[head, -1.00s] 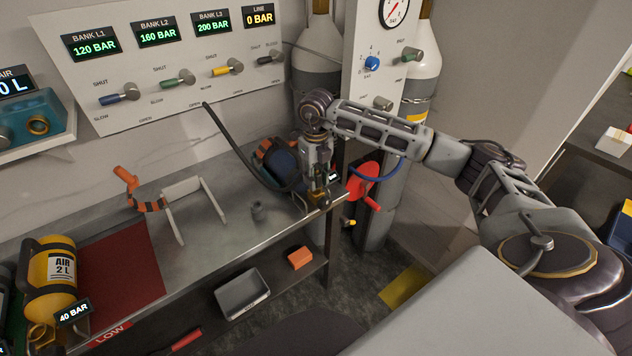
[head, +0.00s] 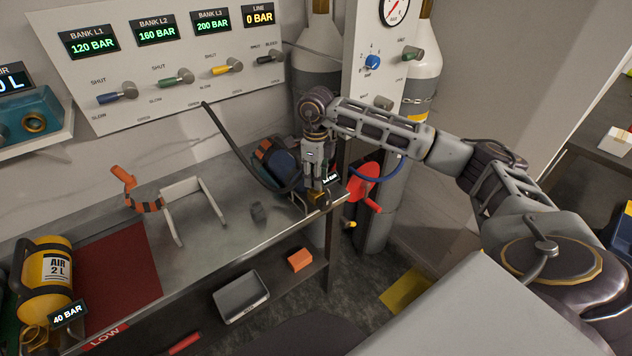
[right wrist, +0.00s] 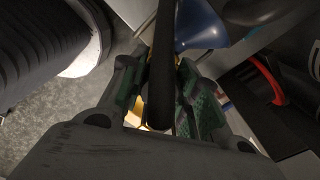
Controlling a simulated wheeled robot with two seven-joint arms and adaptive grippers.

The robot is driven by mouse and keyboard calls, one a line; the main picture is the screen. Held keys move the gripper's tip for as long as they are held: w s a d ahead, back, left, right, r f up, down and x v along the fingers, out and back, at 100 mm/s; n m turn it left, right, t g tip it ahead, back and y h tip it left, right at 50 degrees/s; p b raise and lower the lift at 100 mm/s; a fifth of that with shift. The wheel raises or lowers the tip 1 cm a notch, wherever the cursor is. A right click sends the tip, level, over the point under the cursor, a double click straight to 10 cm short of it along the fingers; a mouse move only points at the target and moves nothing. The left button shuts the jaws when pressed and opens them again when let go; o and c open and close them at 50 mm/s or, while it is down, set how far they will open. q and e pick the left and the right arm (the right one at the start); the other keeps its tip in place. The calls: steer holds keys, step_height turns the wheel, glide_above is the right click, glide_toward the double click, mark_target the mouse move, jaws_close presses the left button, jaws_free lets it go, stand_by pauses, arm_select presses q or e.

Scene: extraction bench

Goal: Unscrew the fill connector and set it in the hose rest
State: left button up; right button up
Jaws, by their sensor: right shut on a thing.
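My right gripper (head: 318,198) points down at the right end of the bench, in front of a dark blue cylinder with orange bands (head: 277,162). In the right wrist view its fingers (right wrist: 165,100) are closed around a dark, hose-like piece (right wrist: 161,75), with a yellow-brass part (right wrist: 135,115) between them. This is apparently the fill connector, mostly hidden; I cannot tell whether it is still threaded on. A black hose (head: 232,146) runs from the panel down towards the cylinder. My left gripper is not in view.
A red round piece (head: 365,185) is close right of the gripper. The middle of the bench is mostly clear.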

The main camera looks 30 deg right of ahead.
steer(key=o, duration=0.7)
steer(key=shift+n, duration=0.3)
steer(key=o, duration=0.5)
steer(key=shift+m+p, duration=0.5)
steer(key=shift+m, duration=2.2)
steer(key=shift+m+p, duration=0.55)
steer(key=shift+m, duration=2.25)
steer(key=shift+m+p, duration=0.65)
steer(key=shift+m, duration=2.05)
steer(key=shift+m+p, duration=0.7)
steer(key=shift+m, duration=2)
